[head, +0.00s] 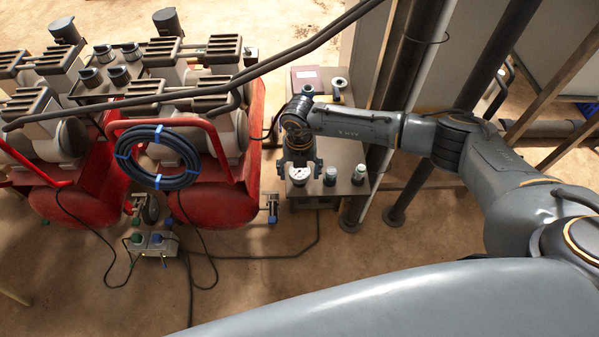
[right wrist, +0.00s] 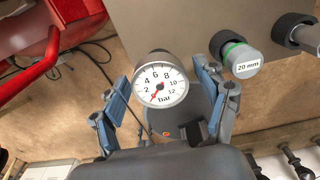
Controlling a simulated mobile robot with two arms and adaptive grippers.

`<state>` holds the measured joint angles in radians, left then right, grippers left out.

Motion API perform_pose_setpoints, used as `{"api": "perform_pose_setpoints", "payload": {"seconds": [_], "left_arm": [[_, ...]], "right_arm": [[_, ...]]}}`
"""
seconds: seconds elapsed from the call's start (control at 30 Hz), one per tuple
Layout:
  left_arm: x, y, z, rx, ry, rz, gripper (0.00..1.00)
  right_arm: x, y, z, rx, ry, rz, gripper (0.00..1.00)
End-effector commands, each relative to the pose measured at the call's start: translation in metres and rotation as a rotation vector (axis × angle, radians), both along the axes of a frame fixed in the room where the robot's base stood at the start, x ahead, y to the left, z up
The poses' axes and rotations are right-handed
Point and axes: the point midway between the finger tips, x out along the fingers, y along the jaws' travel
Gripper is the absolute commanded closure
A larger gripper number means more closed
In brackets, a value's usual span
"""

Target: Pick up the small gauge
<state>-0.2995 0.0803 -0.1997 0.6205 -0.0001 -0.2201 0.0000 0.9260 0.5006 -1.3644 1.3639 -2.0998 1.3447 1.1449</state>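The small gauge (right wrist: 161,84) has a round white dial marked in bar and a red needle. In the right wrist view it is between the two fingers of my right gripper (right wrist: 164,92), which are spread with a narrow gap visible on each side. In the head view the gauge (head: 301,173) shows near the front edge of the grey metal table (head: 338,155). My right gripper (head: 298,143) is just behind and above it, pointing down. The gauge's lower body is partly hidden. My left gripper is not in view.
Two capped fittings (head: 330,175) (head: 359,174) stand right of the gauge; one is labelled 20 mm (right wrist: 241,60). Red-tanked compressors (head: 215,195) with a coiled blue-tied hose (head: 158,157) stand left. Dark posts (head: 408,90) rise right.

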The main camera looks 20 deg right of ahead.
Motion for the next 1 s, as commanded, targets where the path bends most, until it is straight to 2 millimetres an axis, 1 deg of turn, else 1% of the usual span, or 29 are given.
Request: {"api": "perform_pose_setpoints", "payload": {"seconds": [0.03,0.07,0.1,0.17,0.2,0.47,0.63,0.77,0.8,0.87,1.0], "left_arm": [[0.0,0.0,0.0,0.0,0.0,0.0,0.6],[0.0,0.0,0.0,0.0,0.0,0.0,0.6],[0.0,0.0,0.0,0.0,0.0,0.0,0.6],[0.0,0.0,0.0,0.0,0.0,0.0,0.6],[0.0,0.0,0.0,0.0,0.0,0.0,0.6],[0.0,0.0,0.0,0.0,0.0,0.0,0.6],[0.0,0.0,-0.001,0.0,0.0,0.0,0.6],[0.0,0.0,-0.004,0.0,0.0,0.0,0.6],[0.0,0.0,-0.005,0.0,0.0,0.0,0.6],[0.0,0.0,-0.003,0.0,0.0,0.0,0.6],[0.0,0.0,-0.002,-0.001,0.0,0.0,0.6]], "right_arm": [[0.0,0.0,0.0,0.0,0.0,0.0,0.43],[0.0,0.0,0.0,0.0,0.0,0.0,0.49],[0.0,0.0,0.0,0.0,0.0,0.0,0.58],[0.0,0.0,0.0,0.0,0.0,0.0,0.7],[0.0,0.0,0.0,0.0,0.0,0.0,0.78],[0.0,0.0,0.001,0.0,0.0,0.0,0.78],[0.001,0.0,0.009,0.001,-0.001,0.0,0.78],[0.001,0.0,0.026,0.001,-0.003,0.0,0.78],[0.001,0.0,0.033,0.001,-0.004,0.001,0.78],[-0.007,0.001,0.041,0.002,-0.002,0.003,0.78],[-0.03,0.004,0.068,0.002,-0.003,0.004,0.78]]}}
